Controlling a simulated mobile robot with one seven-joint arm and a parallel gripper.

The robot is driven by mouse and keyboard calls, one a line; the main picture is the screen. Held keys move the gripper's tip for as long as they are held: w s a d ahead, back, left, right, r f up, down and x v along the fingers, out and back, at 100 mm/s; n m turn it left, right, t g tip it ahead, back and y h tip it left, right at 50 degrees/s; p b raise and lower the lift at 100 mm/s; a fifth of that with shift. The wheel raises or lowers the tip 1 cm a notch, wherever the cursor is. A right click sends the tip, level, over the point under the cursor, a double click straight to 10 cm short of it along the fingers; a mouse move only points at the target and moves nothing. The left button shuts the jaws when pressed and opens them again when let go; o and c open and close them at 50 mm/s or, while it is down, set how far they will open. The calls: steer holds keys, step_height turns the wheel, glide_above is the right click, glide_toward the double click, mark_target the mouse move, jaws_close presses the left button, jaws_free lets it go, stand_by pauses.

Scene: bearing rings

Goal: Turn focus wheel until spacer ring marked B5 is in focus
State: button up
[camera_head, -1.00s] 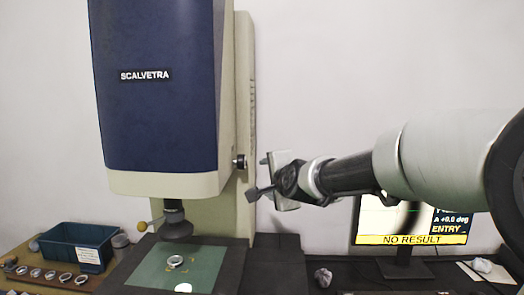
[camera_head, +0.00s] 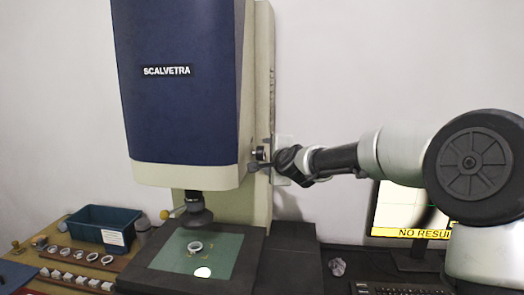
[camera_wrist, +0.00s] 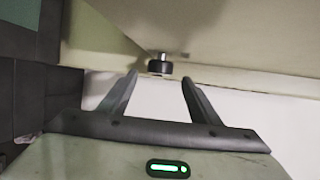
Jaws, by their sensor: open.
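The focus wheel is a small dark knob (camera_head: 260,153) on the right side of the blue and cream SCALVETRA machine (camera_head: 180,90). In the wrist view the knob (camera_wrist: 160,68) lies just beyond and between my two fingertips. My gripper (camera_head: 256,167) is beside the knob, open and empty; its open fingers also show in the wrist view (camera_wrist: 159,80). I cannot tell if a finger touches the knob. A metal ring (camera_head: 195,246) lies on the green stage plate (camera_head: 225,250) below the lens (camera_head: 195,214). No B5 marking is readable.
A blue bin (camera_head: 85,221) and a rack with several rings (camera_head: 122,262) stand left. The monitor (camera_head: 395,215) at right reads NO RESUL, partly hidden by my arm. A crumpled grey lump (camera_head: 338,267) lies near it.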

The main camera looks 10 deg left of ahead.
mark_target(263, 155)
steer(key=p+x, duration=0.1)
steer(key=x, duration=0.6)
steer(key=shift+w+f+p, duration=0.1)
steer(key=shift+w+p, duration=0.1)
steer(key=shift+p, duration=0.15)
steer(key=c, duration=1.1)
steer(key=shift+o, duration=0.2)
steer(key=shift+f+b, duration=0.1)
steer(key=shift+b, duration=0.2)
steer(key=shift+f+b, duration=0.15)
steer(key=shift+b, duration=0.3)
